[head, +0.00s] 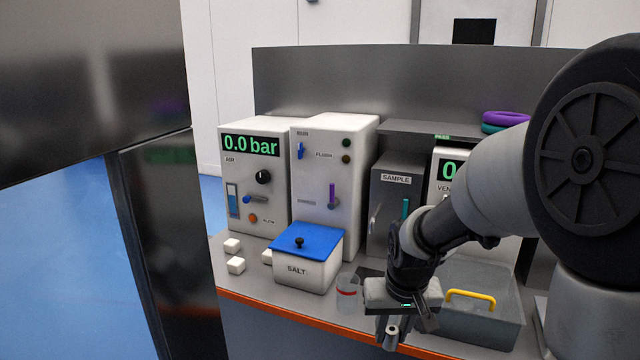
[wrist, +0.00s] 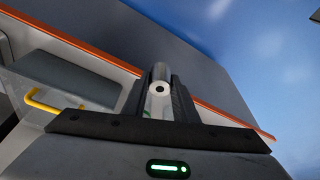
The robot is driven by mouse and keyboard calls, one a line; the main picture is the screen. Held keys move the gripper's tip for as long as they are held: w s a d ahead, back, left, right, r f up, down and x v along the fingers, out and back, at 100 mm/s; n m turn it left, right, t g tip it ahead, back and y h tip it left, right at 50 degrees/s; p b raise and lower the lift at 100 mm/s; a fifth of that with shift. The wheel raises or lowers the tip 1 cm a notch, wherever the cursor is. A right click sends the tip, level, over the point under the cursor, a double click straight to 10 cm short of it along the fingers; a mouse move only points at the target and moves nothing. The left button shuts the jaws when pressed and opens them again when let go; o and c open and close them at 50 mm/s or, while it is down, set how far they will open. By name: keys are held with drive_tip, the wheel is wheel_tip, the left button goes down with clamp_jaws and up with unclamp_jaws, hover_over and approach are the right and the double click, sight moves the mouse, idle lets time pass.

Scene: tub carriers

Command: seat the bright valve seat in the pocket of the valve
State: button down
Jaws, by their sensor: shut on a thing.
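My gripper (head: 392,338) is at the front edge of the bench, pointing down, with its fingers closed on a small pale ring-like piece with a dark hole, which looks like the valve seat (head: 393,330). In the wrist view the valve seat (wrist: 160,88) sits between the two dark fingers of my gripper (wrist: 159,100), its hole facing the camera. A grey rounded shape is just beyond it. I cannot make out the valve or its pocket in either view.
A grey tub (head: 480,322) with a yellow handle stands right of my gripper. A clear beaker (head: 347,294) and the blue-lidded SALT box (head: 305,272) stand to the left, with several white cubes (head: 236,265). Boxes labelled AIR (head: 240,180) and SAMPLE (head: 392,205) stand behind. The bench edge is orange.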

sight(393, 335)
drive_tip(key=p+v, duration=0.2)
drive_tip(key=p, duration=0.2)
drive_tip(key=p+v, duration=0.3)
drive_tip(key=p, duration=0.1)
drive_tip(key=p+v, duration=0.2)
drive_tip(key=p, duration=0.3)
drive_tip(key=shift+w+r, duration=0.25)
drive_tip(key=shift+r, duration=0.2)
drive_tip(key=r+p, duration=0.1)
drive_tip(key=p, duration=0.2)
drive_tip(key=shift+s+r, duration=0.1)
drive_tip(key=shift+s, duration=0.25)
